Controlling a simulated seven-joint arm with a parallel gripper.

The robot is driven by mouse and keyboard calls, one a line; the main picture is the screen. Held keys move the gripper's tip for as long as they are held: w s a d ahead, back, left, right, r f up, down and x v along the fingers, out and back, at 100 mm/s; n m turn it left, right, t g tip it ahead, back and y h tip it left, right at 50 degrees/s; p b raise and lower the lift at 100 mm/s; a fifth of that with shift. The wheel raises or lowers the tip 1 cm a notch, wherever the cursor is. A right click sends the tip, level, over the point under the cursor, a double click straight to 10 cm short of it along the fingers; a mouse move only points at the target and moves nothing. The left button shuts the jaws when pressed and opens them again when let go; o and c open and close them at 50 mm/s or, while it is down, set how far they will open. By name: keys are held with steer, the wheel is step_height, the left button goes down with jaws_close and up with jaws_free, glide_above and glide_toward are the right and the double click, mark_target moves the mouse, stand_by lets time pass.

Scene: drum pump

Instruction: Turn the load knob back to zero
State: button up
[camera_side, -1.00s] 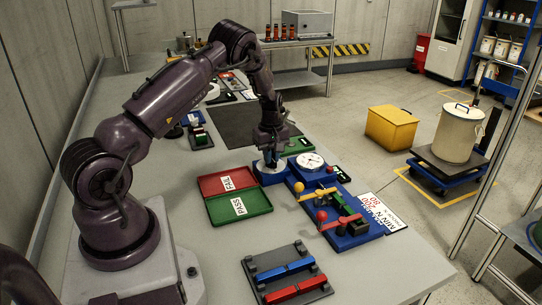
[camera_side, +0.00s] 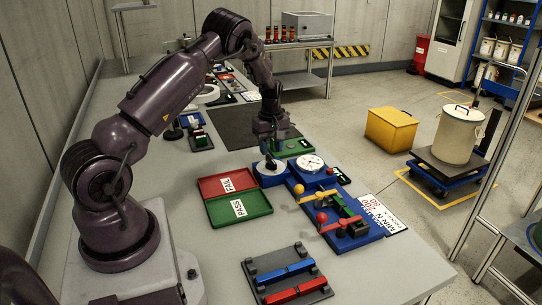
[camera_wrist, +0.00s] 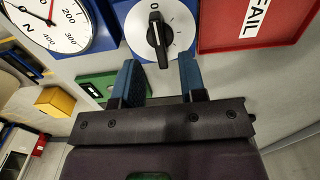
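The load knob is a black bar handle (camera_wrist: 157,36) on a white round dial in a blue housing. In the wrist view its white-marked end points up, close to the printed 0. In the side view the knob (camera_side: 270,165) sits left of the round gauge. My gripper (camera_wrist: 158,72) is open and empty, its two blue fingers apart. It hangs above the knob (camera_side: 269,148), with a gap between. The white gauge (camera_side: 310,162) shows partly in the wrist view (camera_wrist: 50,20); I cannot read its needle surely.
The red FAIL tray (camera_side: 226,184) and green PASS tray (camera_side: 239,207) lie left of the knob. The blue base with a red ball (camera_side: 321,217) and yellow ball (camera_side: 319,195) is in front. A black stand (camera_side: 288,275) holds blue and red bars.

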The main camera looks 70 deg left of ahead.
mark_target(271, 159)
step_height(271, 159, up, 9)
stand_by(0.7)
steer(key=s+d+r+m+t, duration=0.2)
steer(key=s+d+r+m, duration=0.3)
steer(key=d, duration=0.5)
steer(key=s+d+r+m+t, duration=0.1)
steer(key=s+d+r+m, duration=0.5)
steer(key=d, duration=0.4)
steer(key=s+d+r+m+t, duration=0.2)
steer(key=s+d+r+m, duration=0.4)
steer(key=d, duration=0.4)
steer(key=shift+s+m+t, duration=0.3)
steer(key=shift+s+m, duration=0.3)
steer(key=shift+s, duration=0.6)
steer(key=shift+c, duration=0.4)
